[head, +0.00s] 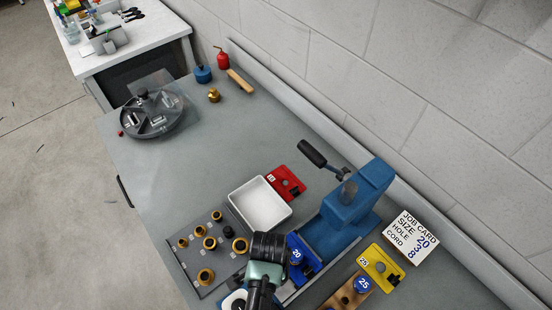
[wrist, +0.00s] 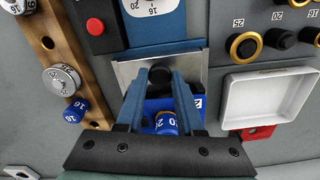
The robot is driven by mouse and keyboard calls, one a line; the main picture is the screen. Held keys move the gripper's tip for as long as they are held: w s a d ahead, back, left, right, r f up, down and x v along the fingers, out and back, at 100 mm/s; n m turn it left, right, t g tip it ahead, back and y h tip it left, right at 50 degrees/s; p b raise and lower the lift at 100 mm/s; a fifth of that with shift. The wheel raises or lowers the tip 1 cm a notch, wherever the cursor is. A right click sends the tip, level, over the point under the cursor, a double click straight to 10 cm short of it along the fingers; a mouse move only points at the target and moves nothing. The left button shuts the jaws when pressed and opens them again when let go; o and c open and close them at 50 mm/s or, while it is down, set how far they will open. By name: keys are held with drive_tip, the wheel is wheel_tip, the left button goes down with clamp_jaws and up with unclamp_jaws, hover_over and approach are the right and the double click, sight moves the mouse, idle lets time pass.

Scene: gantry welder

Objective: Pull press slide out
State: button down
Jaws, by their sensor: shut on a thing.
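The blue press (head: 345,205) stands at the right of the bench, with a black-handled lever (head: 312,153) raised on it. Its blue slide (head: 303,262) sits at the front of the press and carries a round blue piece marked 20. In the wrist view the slide (wrist: 150,106) lies at a metal plate (wrist: 128,72) below the press body (wrist: 155,28). My gripper (wrist: 162,80) reaches over the slide, its two fingers shut on a black knob there. The knob's lower part is hidden by the fingers. My wrist covers part of the slide in the head view.
A white tray (head: 233,193) and a red plate (head: 287,183) lie left of the press. A yellow plate (head: 391,278), a wooden block (head: 343,298) and a job card (head: 409,238) crowd the right.

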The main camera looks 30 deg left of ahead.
drive_tip(key=shift+s+a, duration=0.1)
drive_tip(key=shift+s, duration=0.1)
drive_tip(key=c, duration=0.5)
unclamp_jaws()
drive_tip(key=shift+r, duration=0.1)
drive_tip(key=shift+w+r, duration=0.1)
drive_tip(key=shift+r, duration=0.25)
wheel_tip(320, 180, up, 12)
drive_tip(key=shift+b, duration=0.7)
